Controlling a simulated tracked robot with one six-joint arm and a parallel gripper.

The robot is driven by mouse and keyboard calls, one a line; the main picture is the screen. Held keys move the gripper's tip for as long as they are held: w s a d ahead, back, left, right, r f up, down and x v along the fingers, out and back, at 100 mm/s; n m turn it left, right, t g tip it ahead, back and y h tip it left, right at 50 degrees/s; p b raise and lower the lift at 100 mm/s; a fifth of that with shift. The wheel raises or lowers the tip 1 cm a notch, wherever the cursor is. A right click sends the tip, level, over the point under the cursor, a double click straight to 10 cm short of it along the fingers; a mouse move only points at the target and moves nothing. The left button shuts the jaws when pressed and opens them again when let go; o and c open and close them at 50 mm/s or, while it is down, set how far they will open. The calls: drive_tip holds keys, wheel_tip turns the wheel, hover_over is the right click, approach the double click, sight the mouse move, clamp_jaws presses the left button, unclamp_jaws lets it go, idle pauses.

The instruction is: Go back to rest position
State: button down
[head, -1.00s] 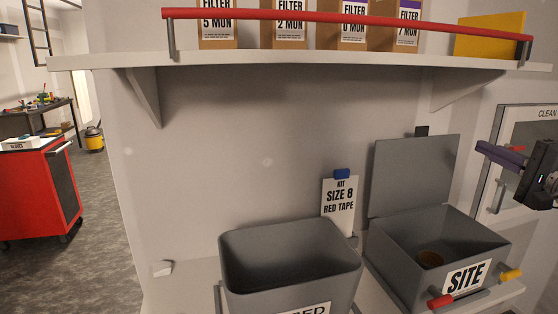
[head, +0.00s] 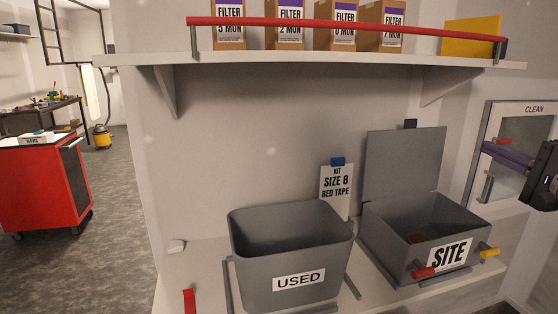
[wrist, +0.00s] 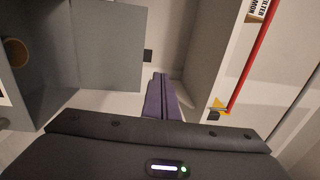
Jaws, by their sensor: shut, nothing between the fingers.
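My gripper (head: 508,155) is at the right edge of the head view, in front of the window marked CLEAN. Its purple fingers point left and are shut with nothing between them. In the wrist view the closed purple fingers (wrist: 160,100) show at the middle, clear of any object. The grey SITE box (head: 402,255) stands below and left of my gripper with its lid (head: 402,165) raised. A round brown item (head: 417,238) lies inside it, and it also shows in the wrist view (wrist: 17,52).
A grey USED bin (head: 262,262) stands left of the SITE box on the bench. A shelf with a red rail (head: 340,27) holds several filter boxes above. A red cabinet (head: 38,185) is at far left.

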wheel_tip(320, 180, down, 11)
drive_tip(key=s+a+g, duration=0.2)
drive_tip(key=g, duration=0.2)
drive_tip(key=s+a+f+n+g, duration=0.3)
drive_tip(key=s+a+f+g, duration=0.2)
drive_tip(key=a+f, duration=0.6)
drive_tip(key=s+a+f+n+g+h, duration=0.2)
drive_tip(key=s+a+f+n+g, duration=0.15)
drive_tip(key=s+a, duration=0.35)
drive_tip(key=s+a+f+n+g+h, duration=0.2)
drive_tip(key=s+a+f+n, duration=0.25)
drive_tip(key=s+a, duration=0.3)
drive_tip(key=s+a+r+n+t, duration=0.1)
drive_tip(key=s+a+r+n, duration=0.1)
drive_tip(key=a, duration=0.6)
drive_tip(key=s+n, duration=0.1)
drive_tip(key=n, duration=0.1)
drive_tip(key=shift+a+n, duration=0.35)
drive_tip(key=shift+n, duration=0.05)
drive_tip(key=shift+s+t, duration=0.1)
drive_tip(key=shift+t, duration=0.15)
